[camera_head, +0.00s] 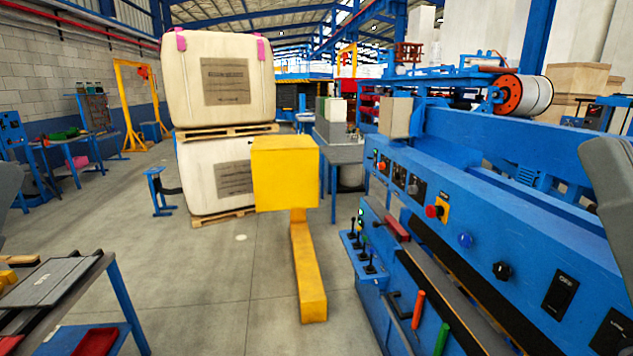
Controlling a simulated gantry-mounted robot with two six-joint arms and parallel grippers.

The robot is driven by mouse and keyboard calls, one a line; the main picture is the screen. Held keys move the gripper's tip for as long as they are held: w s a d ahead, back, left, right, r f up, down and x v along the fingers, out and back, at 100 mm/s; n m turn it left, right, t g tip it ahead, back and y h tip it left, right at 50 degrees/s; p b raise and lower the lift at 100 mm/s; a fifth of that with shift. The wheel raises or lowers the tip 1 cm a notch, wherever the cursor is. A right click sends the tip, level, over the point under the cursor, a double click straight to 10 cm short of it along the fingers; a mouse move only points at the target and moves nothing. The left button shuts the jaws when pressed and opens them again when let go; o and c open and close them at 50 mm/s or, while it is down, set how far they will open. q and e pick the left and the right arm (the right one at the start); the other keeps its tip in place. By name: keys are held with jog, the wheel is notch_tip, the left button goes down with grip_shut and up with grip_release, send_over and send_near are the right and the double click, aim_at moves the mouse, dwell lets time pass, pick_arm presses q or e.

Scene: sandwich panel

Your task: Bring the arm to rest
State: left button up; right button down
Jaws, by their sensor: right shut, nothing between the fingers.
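A grey link of my right arm (611,195) shows at the right edge, in front of the blue machine. A small grey part of my left arm (12,178) shows at the left edge. The fingers of both grippers lie outside the picture. I see nothing held by either arm.
A blue machine (480,215) with knobs, levers and coloured handles fills the right side. A yellow post with a box top (285,174) stands mid-floor. White bags (217,80) are stacked on pallets behind it. A worktable (55,283) stands at lower left.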

pick_arm(q)
notch_tip(320, 180, up, 38)
jog(key=p, duration=3.8)
pick_arm(e)
notch_tip(320, 180, up, 37)
jog(key=w+n, duration=0.1)
jog(key=shift+n+g+h, duration=0.3)
